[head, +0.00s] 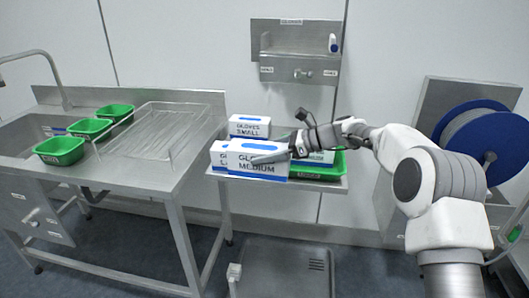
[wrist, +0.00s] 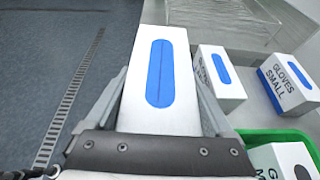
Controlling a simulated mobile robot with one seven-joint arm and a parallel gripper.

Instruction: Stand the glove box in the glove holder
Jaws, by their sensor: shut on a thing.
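A white glove box with a blue top slot, marked GLOVES MEDIUM (head: 258,168), is at the front of the small steel side table in the head view. My gripper (head: 272,157) is shut on this box. In the wrist view the held glove box (wrist: 160,40) lies between the two fingers (wrist: 163,103), its blue slot facing the camera. I cannot tell whether its underside touches the table. The steel wall unit (head: 290,38), which appears to be the glove holder, hangs above and behind; its small label is hard to read.
A GLOVES SMALL box (head: 249,127) stands behind the held box, and another box (wrist: 217,78) is beside it. A green crate (head: 318,174) with a box in it is to the right. A sink bench (head: 150,180) with green tubs stands left; a blue reel (head: 480,135) is right.

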